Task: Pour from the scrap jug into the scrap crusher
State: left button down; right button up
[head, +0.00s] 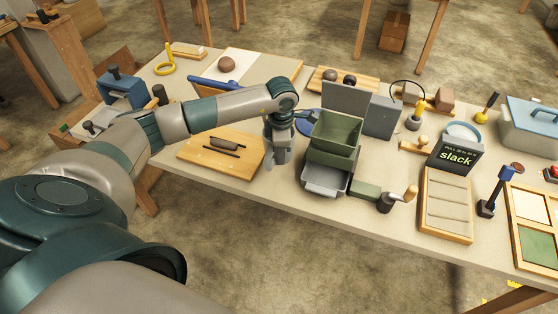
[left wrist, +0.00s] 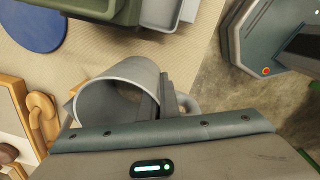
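The scrap crusher has an open green hopper (head: 336,132) on top and a grey tray (head: 324,178) low at its front; part of its green body also shows at the top of the left wrist view (left wrist: 92,8). My left gripper (head: 277,152) is just left of the crusher, above the front of the table. In the left wrist view it is shut on the grey scrap jug (left wrist: 112,92), whose wide mouth and side handle (left wrist: 188,104) show. The jug's contents cannot be made out. My right gripper is not in view.
A blue disc (head: 308,122) lies behind the crusher's left side. A crank handle (head: 398,197) sticks out on its right. The table's front edge runs close below.

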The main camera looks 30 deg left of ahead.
pick_arm(q)
jog(key=shift+r+p, duration=0.3)
jog(key=shift+r, duration=0.45)
jog(key=shift+r+p, duration=1.6)
jog(key=shift+r, duration=1.8)
notch_tip(320, 180, up, 12)
jog(key=p, duration=0.5)
jog(key=w+d+n+b, duration=0.2)
jog(key=w+d+n, duration=0.55)
jog(key=d, duration=0.35)
jog(key=w+d+n+b, duration=0.2)
jog(key=w+d+n, duration=0.4)
jog(key=d+n, duration=0.3)
notch_tip(320, 180, down, 6)
jog(key=d+b, duration=0.1)
jog(key=b, duration=0.2)
jog(key=shift+w+d+f+m+g+b, duration=0.2)
jog(key=shift+w+d+m+g+b, duration=0.05)
jog(key=shift+d+m+g+b, duration=0.15)
